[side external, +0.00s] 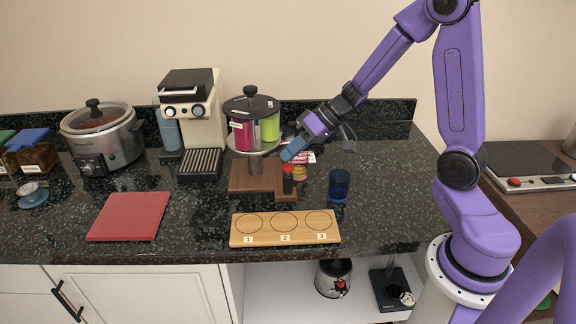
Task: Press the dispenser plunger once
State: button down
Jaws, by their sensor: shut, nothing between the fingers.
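What looks like the dispenser (240,137) stands at the back middle of the counter in the side external view. It has pink and green cylinders under a round black lid, with a knob (250,91) on top. It stands on a post above a wooden base (250,187). I cannot tell for sure which part is the plunger. My gripper (289,154) is shut and empty. Its blue fingertips point down and left, just right of the dispenser and below the green cylinder. I cannot tell whether they touch anything.
Small red-topped and yellowish items (300,174) stand below my gripper. A dark blue cup (339,184) is to their right. A numbered wooden board (285,239) lies in front and a red board (129,216) at left. A coffee machine (205,112) stands left of the dispenser.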

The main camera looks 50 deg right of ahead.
aim_at(292, 165)
jog(key=shift+r, duration=0.3)
jog(key=shift+r, duration=2.4)
jog(key=s+a+f+n+g, duration=0.1)
jog(key=s+a+n+g, duration=0.2)
jog(key=s, duration=0.4)
jog(key=s+a+n+g, duration=0.2)
jog(key=s+a, duration=0.4)
jog(key=s+d+f+n+h, duration=0.1)
jog(key=s+d+n+h, duration=0.1)
jog(key=s, duration=0.5)
jog(key=s+d+n+h, duration=0.2)
jog(key=s+n+h, duration=0.2)
jog(key=s, duration=0.4)
jog(key=shift+f+g+h, duration=0.3)
jog(key=shift+f+h, duration=0.05)
jog(key=shift+h, duration=0.05)
